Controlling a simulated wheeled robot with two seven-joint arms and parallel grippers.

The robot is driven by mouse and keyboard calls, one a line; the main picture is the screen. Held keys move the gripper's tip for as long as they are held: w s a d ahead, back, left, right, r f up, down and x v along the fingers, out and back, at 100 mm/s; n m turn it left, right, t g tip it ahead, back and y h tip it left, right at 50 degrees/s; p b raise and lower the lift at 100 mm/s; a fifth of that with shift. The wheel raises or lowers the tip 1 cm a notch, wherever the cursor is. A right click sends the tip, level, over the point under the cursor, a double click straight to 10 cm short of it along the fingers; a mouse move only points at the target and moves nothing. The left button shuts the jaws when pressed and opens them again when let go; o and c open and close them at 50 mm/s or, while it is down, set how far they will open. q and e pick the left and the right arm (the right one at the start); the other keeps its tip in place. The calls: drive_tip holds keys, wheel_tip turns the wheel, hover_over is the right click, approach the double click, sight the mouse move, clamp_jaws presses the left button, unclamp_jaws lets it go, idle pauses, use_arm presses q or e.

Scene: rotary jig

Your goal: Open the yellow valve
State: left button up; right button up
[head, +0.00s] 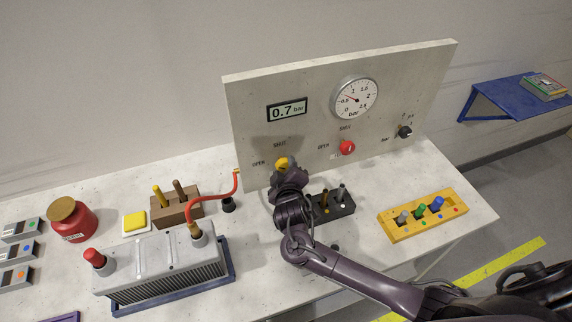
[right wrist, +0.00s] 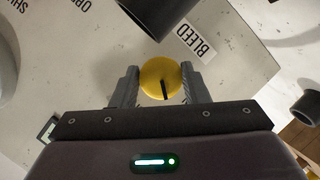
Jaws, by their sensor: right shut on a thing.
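The yellow valve (head: 281,162) is a round knob on the upright panel (head: 240,100), below a SHUT label and right of an OPEN label. My right gripper (head: 284,168) reaches up to it from below and hides part of it. In the right wrist view the yellow valve (right wrist: 160,78) sits between the two fingers of my right gripper (right wrist: 161,84), which is shut on it. A black mark shows on the knob's face. A BLEED label is beside it. My left gripper is not in view.
A red valve (head: 347,147), a dial gauge (head: 354,99), a 0.7 bar display (head: 287,110) and a black knob (head: 405,132) are on the panel. A finned grey box (head: 160,262) with a red hose (head: 222,192) stands left. A yellow peg tray (head: 424,216) is right.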

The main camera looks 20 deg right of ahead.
drive_tip(key=shift+a+n+t+h+p, duration=0.15)
drive_tip(key=shift+n+t+h+p, duration=0.15)
drive_tip(key=shift+n+h+p, duration=0.5)
drive_tip(key=shift+n+t+h, duration=0.4)
drive_tip(key=shift+n+t, duration=0.1)
drive_tip(key=shift+n, duration=1.1)
drive_tip(key=o, duration=1)
drive_tip(key=b+v, duration=0.1)
drive_tip(key=v, duration=0.6)
drive_tip(key=shift+s+a, duration=0.2)
drive_tip(key=shift+s, duration=0.2)
